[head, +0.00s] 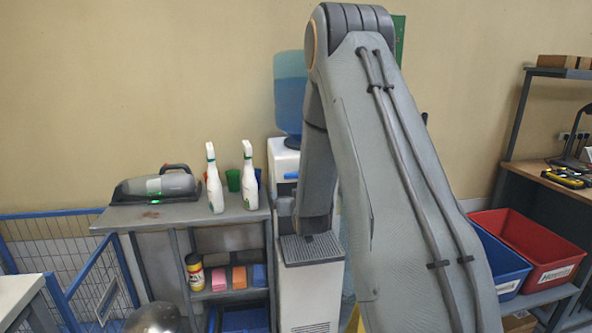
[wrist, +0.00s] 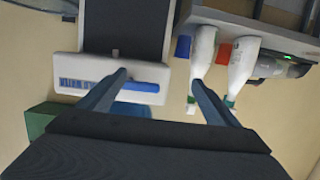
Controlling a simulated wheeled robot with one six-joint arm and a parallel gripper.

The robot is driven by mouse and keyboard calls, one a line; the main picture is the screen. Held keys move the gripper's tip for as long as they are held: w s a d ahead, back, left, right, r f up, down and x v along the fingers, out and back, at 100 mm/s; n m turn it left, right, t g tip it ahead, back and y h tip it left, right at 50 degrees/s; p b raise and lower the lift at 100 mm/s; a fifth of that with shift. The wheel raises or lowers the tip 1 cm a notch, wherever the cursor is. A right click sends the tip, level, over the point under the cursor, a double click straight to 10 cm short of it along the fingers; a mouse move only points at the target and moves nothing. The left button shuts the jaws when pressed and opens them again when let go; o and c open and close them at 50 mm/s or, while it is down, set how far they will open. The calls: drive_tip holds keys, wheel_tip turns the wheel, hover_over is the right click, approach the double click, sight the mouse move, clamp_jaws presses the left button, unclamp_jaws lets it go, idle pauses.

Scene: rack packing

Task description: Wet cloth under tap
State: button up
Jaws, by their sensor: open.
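My gripper (wrist: 158,82) is open in the wrist view, with nothing between its two fingers. In the head view my arm hides it. The water dispenser (head: 309,295) stands behind my arm, with a grey drip tray (head: 312,248) and a blue bottle (head: 289,95) on top. Its white front (wrist: 68,67) shows upside down in the wrist view, beyond the left finger. I cannot make out a tap. No cloth is clearly seen; pink (head: 219,279), orange (head: 239,277) and blue (head: 260,275) blocks on the shelf may be folded cloths or sponges.
Two white spray bottles (head: 214,180) (head: 249,177) and a handheld vacuum (head: 158,187) stand on the grey side table (head: 180,215). A yellow container (head: 195,272) is on its shelf. Red (head: 530,248) and blue (head: 499,258) bins are at right, a blue-framed cage (head: 75,262) at left.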

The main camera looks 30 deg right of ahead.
sight(295, 176)
drive_tip(key=w+d+r+p, duration=0.1)
drive_tip(key=w+d, duration=0.1)
drive_tip(key=w+d+t+p, duration=0.1)
drive_tip(key=w+d, duration=0.1)
drive_tip(key=w, duration=0.1)
drive_tip(key=w+d+r+t+h+p, duration=0.1)
drive_tip(key=w, duration=0.2)
drive_tip(key=shift+w+d+r, duration=0.2)
drive_tip(key=shift+d+r, duration=0.15)
drive_tip(key=shift+d, duration=0.05)
